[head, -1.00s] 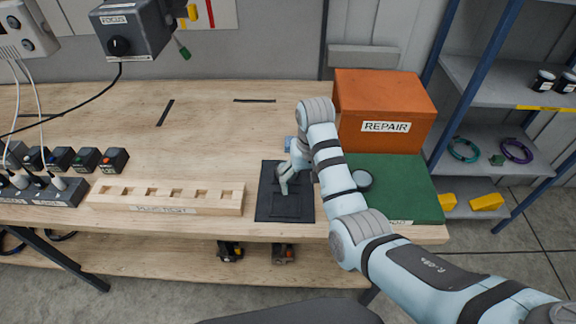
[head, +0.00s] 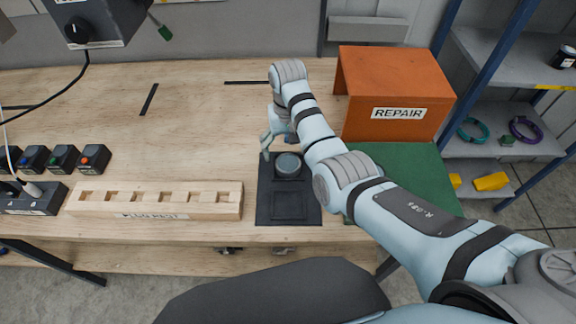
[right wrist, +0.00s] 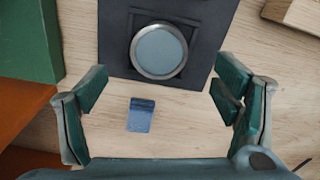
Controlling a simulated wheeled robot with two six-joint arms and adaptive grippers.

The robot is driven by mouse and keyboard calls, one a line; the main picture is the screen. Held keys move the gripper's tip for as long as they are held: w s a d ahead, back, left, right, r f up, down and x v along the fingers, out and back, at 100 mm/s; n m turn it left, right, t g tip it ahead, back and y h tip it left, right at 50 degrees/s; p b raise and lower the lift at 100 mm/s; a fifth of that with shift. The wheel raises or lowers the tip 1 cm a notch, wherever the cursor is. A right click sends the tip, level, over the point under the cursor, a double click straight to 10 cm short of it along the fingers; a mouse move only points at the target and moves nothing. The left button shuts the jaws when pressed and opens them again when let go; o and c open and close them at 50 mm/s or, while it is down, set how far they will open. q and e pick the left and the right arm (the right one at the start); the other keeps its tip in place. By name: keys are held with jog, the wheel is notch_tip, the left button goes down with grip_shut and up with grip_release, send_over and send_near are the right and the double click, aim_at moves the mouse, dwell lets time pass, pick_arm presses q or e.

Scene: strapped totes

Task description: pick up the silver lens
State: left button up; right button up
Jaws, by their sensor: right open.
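The silver lens (head: 289,164), a round disc with a silver rim and pale glass, lies on the upper part of a black tray (head: 264,208). In the right wrist view the lens (right wrist: 159,50) sits inside a square outline on the tray (right wrist: 112,45). My right gripper (head: 267,148) is open and empty, at the tray's far left edge by the lens. In the right wrist view its fingers (right wrist: 161,85) are spread wide, with the lens ahead of them and not between them. My left gripper is not in view.
An orange REPAIR box (head: 393,94) stands on the right, behind a green mat (head: 425,180) partly covered by my right arm. A slotted wooden block (head: 152,201) lies left of the tray. A small blue object (right wrist: 141,115) lies on the wood beyond the tray.

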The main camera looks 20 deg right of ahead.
aim_at(288, 164)
notch_tip(288, 164, down, 6)
jog(key=shift+w+d+f, duration=0.1)
jog(key=shift+f, duration=0.1)
jog(key=shift+c, duration=0.6)
jog(key=shift+s+r, duration=0.2)
jog(key=shift+s, duration=0.05)
jog(key=shift+c, duration=1.4)
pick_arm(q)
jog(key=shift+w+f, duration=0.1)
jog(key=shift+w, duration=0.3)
pick_arm(e)
jog(key=c, duration=1)
